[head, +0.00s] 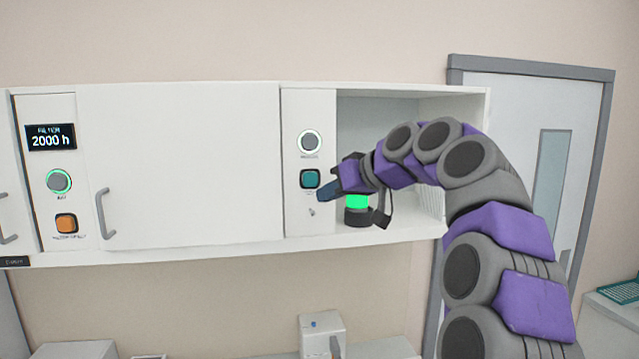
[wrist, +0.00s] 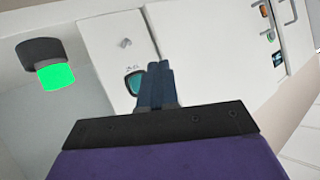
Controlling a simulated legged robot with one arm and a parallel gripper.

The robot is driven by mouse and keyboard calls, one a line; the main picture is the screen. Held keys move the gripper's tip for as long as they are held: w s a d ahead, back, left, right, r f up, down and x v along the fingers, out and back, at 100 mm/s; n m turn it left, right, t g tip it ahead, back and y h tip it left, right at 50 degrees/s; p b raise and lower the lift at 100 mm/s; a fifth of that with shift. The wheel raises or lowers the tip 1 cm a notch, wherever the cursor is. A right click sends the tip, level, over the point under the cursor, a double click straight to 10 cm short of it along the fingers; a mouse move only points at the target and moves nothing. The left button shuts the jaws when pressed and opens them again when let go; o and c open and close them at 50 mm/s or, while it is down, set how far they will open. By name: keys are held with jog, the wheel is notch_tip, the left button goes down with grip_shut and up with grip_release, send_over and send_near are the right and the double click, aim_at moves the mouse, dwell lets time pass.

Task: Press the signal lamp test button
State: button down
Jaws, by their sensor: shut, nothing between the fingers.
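The signal lamp (head: 357,203) is a green lit cylinder on a dark base in the open shelf bay. It also shows in the wrist view (wrist: 56,76). A teal square button (head: 310,179) in a dark frame sits on the narrow white panel left of the bay; its label is too small to read. In the wrist view the teal button (wrist: 133,84) is partly hidden behind my fingers. My gripper (head: 322,195) is shut and empty, with its tips just right of and below the button. I cannot tell whether they touch the panel. The tips also show in the wrist view (wrist: 158,66).
A round grey button (head: 310,142) sits above the teal one, and a small mark (head: 312,212) below. Further left are a cabinet door with a handle (head: 105,213), a "2000 h" display (head: 51,137), a green-ringed button (head: 59,181) and an orange button (head: 66,223).

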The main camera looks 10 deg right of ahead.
aim_at(316, 183)
jog(key=w+p, duration=0.2)
jog(key=w, duration=0.1)
jog(key=w+p, duration=0.2)
jog(key=w, duration=0.1)
jog(key=w+a+p, duration=0.1)
jog(key=w+p, duration=0.2)
jog(key=shift+a+r, duration=0.1)
dwell(0.5)
jog(key=shift+s+d, duration=0.1)
jog(key=shift+d, duration=0.2)
jog(key=shift+a, duration=0.1)
dwell(0.4)
